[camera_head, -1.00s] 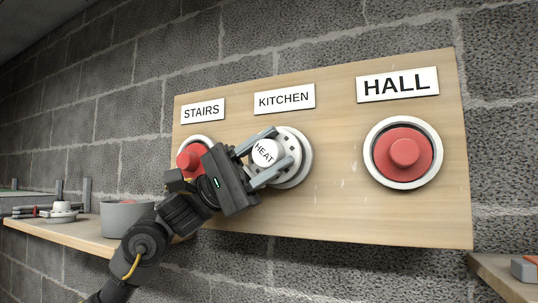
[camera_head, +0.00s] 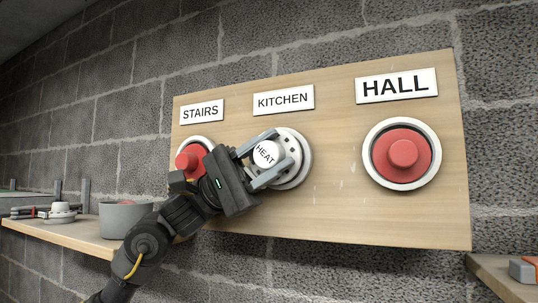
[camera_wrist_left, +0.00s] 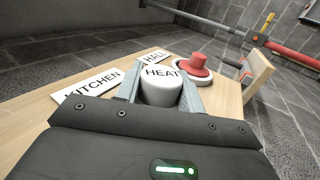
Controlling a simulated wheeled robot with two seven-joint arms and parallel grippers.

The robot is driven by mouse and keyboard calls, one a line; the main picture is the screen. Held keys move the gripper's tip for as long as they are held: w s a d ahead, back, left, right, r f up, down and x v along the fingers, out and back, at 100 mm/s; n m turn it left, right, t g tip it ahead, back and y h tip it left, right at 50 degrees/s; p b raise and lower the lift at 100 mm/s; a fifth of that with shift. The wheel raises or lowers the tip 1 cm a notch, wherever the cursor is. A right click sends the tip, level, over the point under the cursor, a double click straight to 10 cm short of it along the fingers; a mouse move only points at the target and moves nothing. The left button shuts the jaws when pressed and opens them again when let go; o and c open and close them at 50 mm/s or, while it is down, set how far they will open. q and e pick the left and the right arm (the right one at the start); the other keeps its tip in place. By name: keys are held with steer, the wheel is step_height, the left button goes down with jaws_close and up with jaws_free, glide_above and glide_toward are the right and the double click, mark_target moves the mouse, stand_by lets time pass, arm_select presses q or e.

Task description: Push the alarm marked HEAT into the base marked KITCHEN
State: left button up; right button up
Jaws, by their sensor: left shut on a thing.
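The white alarm marked HEAT (camera_head: 265,153) is between the fingers of my left gripper (camera_head: 266,158), which is shut on it. In the left wrist view the HEAT alarm (camera_wrist_left: 161,86) stands between the two grey fingers. The alarm is at the round white base (camera_head: 302,165) under the KITCHEN label (camera_head: 284,100). The alarm and fingers hide most of that base, and I cannot tell whether the alarm is fully seated. My right gripper is in neither view.
The wooden board (camera_head: 340,210) also carries a red-capped base under HALL (camera_head: 402,155) and another under STAIRS (camera_head: 190,158), partly behind my gripper. A shelf (camera_head: 75,236) at left holds a grey tub (camera_head: 125,217) and a white round part (camera_head: 61,212).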

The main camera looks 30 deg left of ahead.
arm_select(q)
steer(key=shift+w+r, duration=0.1)
steer(key=shift+w, duration=0.55)
stand_by(0.8)
steer(key=o, duration=1.1)
steer(key=shift+w, duration=0.15)
steer(key=o, duration=0.8)
steer(key=shift+s+b, duration=0.8)
steer(key=shift+s, duration=0.8)
steer(key=s+b, duration=0.2)
steer(key=s, duration=0.4)
steer(key=shift+d, duration=0.2)
steer(key=shift+d, duration=0.1)
